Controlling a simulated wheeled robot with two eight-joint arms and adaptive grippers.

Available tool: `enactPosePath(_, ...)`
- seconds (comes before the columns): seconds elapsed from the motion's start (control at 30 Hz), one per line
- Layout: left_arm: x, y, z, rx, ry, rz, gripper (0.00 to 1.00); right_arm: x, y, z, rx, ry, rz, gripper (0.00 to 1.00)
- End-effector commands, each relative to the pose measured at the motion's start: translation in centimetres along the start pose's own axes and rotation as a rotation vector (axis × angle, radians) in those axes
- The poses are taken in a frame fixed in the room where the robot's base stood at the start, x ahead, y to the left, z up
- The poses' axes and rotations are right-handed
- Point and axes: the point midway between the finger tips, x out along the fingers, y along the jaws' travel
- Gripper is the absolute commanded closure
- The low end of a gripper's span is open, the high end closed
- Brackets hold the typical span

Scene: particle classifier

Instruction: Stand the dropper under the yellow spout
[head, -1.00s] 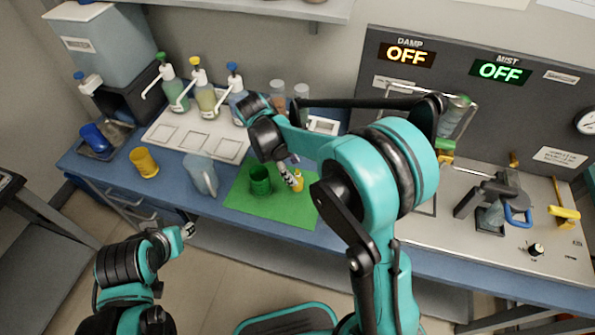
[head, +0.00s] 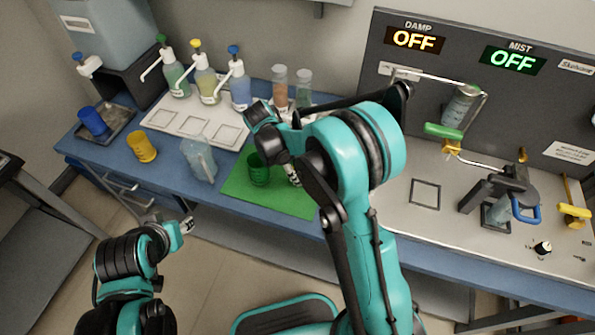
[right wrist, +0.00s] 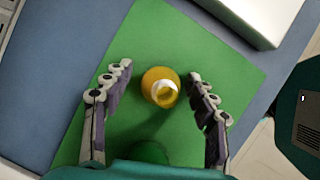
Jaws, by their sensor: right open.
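A small yellow bottle with a white tip (right wrist: 158,86), which appears to be the dropper, stands on the green mat (right wrist: 205,50). My right gripper (right wrist: 160,76) is open, with one finger on each side of it and gaps between. In the head view my right gripper (head: 293,177) is low over the mat (head: 285,201), and my arm hides the yellow bottle. The yellow-topped pump bottle (head: 206,82) stands at the back; its white spout reaches over the white tray (head: 176,144) with square recesses. My left gripper (head: 187,226) hangs in front of the bench, its jaws too small to read.
A green cup (head: 258,170) stands on the mat, close to my right gripper. A clear jug (head: 199,160) and a yellow cup (head: 142,147) stand left of the mat. Green-topped (head: 173,75) and blue-topped (head: 238,85) pump bottles flank the yellow-topped one.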

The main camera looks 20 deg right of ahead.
Motion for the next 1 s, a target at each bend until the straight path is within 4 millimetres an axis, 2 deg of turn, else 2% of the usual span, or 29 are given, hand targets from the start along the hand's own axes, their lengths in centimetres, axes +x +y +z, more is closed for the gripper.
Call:
enactPosePath(0.03,-0.1,0.0,-0.1,0.0,0.0,0.0,0.6,-0.1,0.0,0.0,0.0,0.0,0.0,0.42)
enactPosePath(0.07,-0.1,0.0,-0.1,0.0,0.0,0.0,0.6,-0.1,0.0,0.0,0.0,0.0,0.0,0.48)
enactPosePath(0.2,-0.1,0.0,-0.1,0.0,0.0,0.0,0.6,-0.1,0.0,0.0,0.0,0.0,0.0,0.83)
enactPosePath(0.33,-0.1,0.0,-0.1,0.0,0.0,0.0,0.6,-0.1,0.0,0.0,0.0,0.0,0.0,0.83)
enactPosePath(0.37,-0.1,0.0,-0.1,0.0,0.0,0.0,0.6,-0.1,0.0,0.0,0.0,0.0,0.0,0.86)
enactPosePath(0.63,-0.2,0.0,-0.2,0.0,0.0,0.0,0.6,-0.5,0.0,0.2,0.0,0.0,0.0,0.86)
enactPosePath(0.77,-0.8,0.0,-0.6,0.0,0.0,0.0,0.6,-1.7,0.0,0.7,0.0,0.0,0.0,0.86)
enactPosePath(0.93,-2.0,0.0,-1.5,0.0,0.0,0.0,0.6,-4.5,0.0,1.8,0.0,0.0,0.0,0.86)
enactPosePath(1.0,-2.4,0.0,-1.7,0.0,0.0,0.0,0.6,-4.8,-1.5,2.8,0.0,0.0,0.0,0.86)
